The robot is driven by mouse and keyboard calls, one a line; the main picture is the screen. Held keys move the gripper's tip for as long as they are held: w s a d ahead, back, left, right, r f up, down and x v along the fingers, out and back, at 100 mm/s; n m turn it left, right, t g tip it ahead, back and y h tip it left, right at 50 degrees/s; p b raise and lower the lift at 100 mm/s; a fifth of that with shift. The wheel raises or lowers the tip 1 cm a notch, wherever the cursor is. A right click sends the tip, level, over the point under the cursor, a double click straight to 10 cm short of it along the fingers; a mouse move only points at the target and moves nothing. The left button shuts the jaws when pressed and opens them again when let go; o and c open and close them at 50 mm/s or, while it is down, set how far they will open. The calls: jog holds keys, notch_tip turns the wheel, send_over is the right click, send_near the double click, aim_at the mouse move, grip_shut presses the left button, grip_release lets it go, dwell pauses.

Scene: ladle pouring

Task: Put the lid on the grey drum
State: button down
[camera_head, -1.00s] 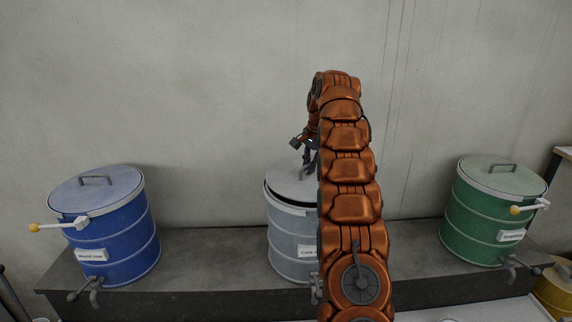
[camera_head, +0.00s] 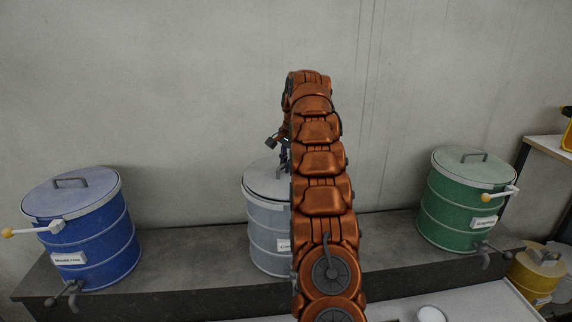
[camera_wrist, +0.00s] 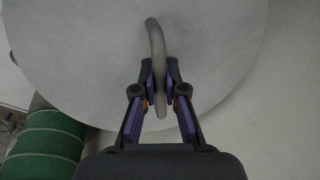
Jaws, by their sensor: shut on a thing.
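The grey drum (camera_head: 266,236) stands on the bench in the middle of the head view, partly hidden behind my arm. The round grey lid (camera_head: 262,180) is at the drum's top; whether it is fully seated or slightly raised I cannot tell. In the wrist view the lid (camera_wrist: 90,60) fills much of the picture, with its curved bar handle (camera_wrist: 154,35) running between my fingers. My gripper (camera_wrist: 160,74) is shut on that handle. In the head view my arm hides most of the gripper.
A blue drum (camera_head: 100,235) with its lid on stands at the left of the bench (camera_head: 190,275). A green drum (camera_head: 455,215), also lidded, stands at the right. A yellow drum (camera_head: 530,275) is lower right. A small white bowl (camera_head: 431,314) is at the bottom edge.

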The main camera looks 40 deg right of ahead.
jog(key=shift+f, duration=0.35)
dwell(0.5)
jog(key=c, duration=1.2)
grip_release()
jog(key=shift+o, duration=0.2)
